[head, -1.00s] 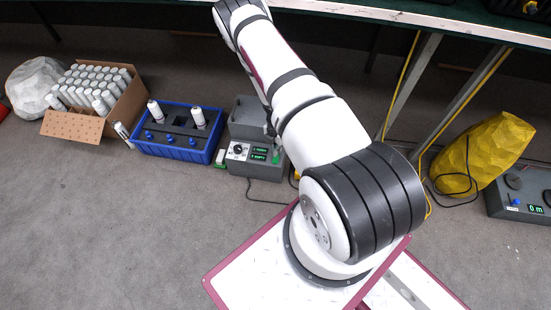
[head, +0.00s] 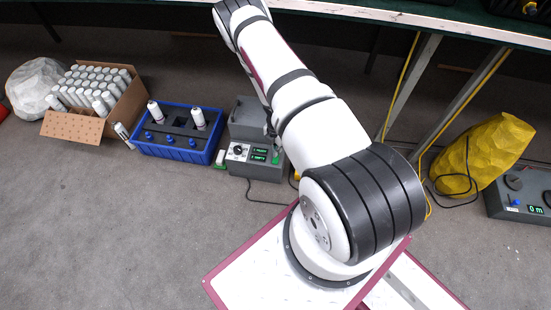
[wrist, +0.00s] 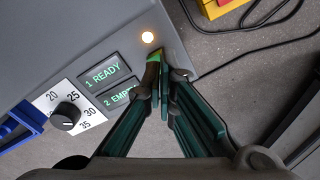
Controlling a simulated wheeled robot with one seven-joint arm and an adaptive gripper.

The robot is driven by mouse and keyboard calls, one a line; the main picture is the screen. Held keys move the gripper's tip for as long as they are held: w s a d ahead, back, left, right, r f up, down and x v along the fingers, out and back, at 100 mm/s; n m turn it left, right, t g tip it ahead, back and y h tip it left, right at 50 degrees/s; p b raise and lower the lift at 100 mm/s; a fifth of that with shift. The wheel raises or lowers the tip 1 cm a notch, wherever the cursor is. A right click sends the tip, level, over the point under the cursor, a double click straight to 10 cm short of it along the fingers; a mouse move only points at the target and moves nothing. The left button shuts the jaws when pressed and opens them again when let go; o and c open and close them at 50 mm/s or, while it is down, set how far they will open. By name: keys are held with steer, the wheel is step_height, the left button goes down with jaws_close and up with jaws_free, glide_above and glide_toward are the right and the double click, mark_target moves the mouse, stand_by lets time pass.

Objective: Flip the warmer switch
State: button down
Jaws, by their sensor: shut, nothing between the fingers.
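The warmer is a grey box (head: 255,172) on the floor, left of my arm in the head view. A small green part (wrist: 151,72), seemingly the switch, is at the panel's edge below the lamp. My gripper (wrist: 160,85) is shut and empty, its tips at this green part and partly covering it. I cannot tell whether they touch, or the switch's position.
A blue crate (head: 175,152) with white bottles stands left of the warmer, then a cardboard box (head: 75,124) of bottles. A yellow bag (head: 480,155) and another grey device (head: 520,200) lie right. A bench (head: 400,14) runs behind.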

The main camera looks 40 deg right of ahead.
steer(key=shift+f+b, duration=0.8)
steer(key=shift+f, duration=0.3)
stand_by(0.7)
steer(key=shift+r, duration=0.1)
steer(key=shift+r+p, duration=2.75)
steer(key=shift+r, duration=0.7)
